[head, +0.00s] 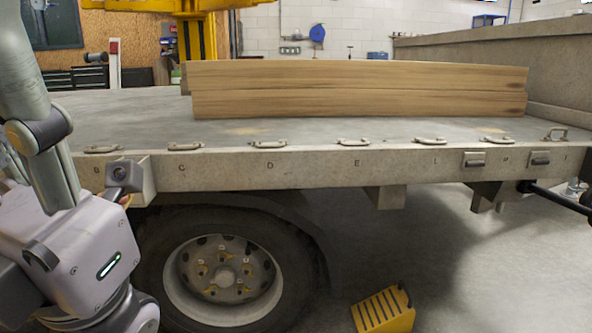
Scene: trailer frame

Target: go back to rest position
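My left arm (45,165) comes down along the left edge, in front of the near side of the trailer. A pale grey housing of mine with a small green light (108,265) shows at the lower left. I can make out no fingertips of my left gripper. No part of my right arm or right gripper can be made out. No object is seen held.
The trailer's flat bed (330,130) crosses the view, with metal loops along its near edge. Stacked wooden beams (360,90) lie on it. Below are a wheel (225,278) and a yellow wheel chock (384,311). The floor (470,275) at lower right is clear.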

